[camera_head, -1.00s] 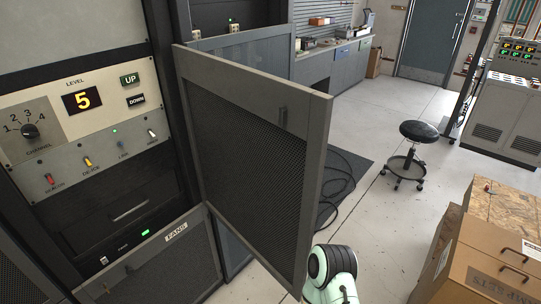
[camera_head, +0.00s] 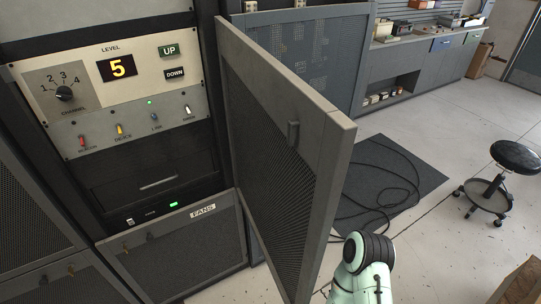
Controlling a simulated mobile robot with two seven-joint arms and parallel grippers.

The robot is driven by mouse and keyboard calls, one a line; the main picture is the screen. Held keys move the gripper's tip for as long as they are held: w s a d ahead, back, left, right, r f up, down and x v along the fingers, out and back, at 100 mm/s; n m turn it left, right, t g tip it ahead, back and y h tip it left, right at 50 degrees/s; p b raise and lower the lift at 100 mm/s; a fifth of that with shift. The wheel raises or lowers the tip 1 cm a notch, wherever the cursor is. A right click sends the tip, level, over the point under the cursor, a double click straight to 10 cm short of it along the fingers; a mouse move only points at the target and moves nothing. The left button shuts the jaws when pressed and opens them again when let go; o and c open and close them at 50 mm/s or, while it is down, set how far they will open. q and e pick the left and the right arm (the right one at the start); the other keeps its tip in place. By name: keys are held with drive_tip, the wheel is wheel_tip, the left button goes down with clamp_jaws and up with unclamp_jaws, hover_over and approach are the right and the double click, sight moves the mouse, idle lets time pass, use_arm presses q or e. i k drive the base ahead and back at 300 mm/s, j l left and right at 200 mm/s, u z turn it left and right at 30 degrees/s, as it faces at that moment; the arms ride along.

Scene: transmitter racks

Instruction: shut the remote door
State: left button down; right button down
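The remote door, a grey framed mesh panel (camera_head: 272,150), stands open from the rack, hinged at its left edge beside the control panel. Its small handle (camera_head: 293,133) shows on the face near the upper right. The rack's control panel (camera_head: 120,90) shows level 5, a channel knob and several coloured switches. A pale green arm link of mine with a dark joint stands at the bottom, just right of the door's lower edge. I cannot tell whether it touches the door. Neither gripper is visible.
A lower panel marked FANS (camera_head: 185,250) sits below the rack opening. Behind the door are another grey cabinet (camera_head: 300,50), a dark mat (camera_head: 410,165) with loose cables, and a workbench (camera_head: 420,60). A black stool (camera_head: 492,180) stands at right. Pale floor between is open.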

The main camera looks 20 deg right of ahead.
sight(289, 197)
drive_tip(key=i+l+u, duration=0.2)
drive_tip(key=l, duration=0.3)
drive_tip(key=l+u, duration=0.15)
drive_tip(key=l, duration=0.35)
drive_tip(key=k+l+u, duration=0.1)
drive_tip(key=k+l, duration=0.15)
drive_tip(key=k, duration=0.05)
